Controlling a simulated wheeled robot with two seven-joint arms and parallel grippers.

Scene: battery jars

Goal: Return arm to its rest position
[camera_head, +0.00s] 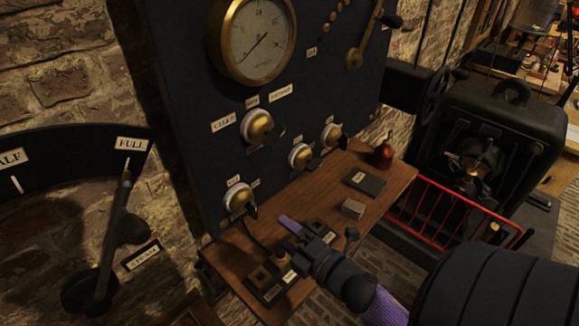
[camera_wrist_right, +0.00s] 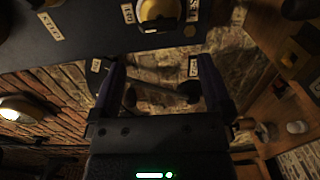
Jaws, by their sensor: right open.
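My right gripper (camera_head: 292,226) shows in the head view in front of the wooden shelf, with its arm coming in from the lower right. One purple finger shows clearly there. In the right wrist view my right gripper (camera_wrist_right: 160,72) has its two dark fingers spread wide, with nothing held between them. Beyond the fingers is a dark lever with a rounded end (camera_wrist_right: 180,97) against the brick wall; I see no contact with it. My left gripper is in neither view.
The dark panel (camera_head: 180,90) carries a brass gauge (camera_head: 252,40) and several brass-and-white knobs. The wooden shelf (camera_head: 385,200) holds small blocks and a red bottle (camera_head: 383,155). A black lever (camera_head: 112,240) stands at the left near FULL. A red rack (camera_head: 450,212) is at the right.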

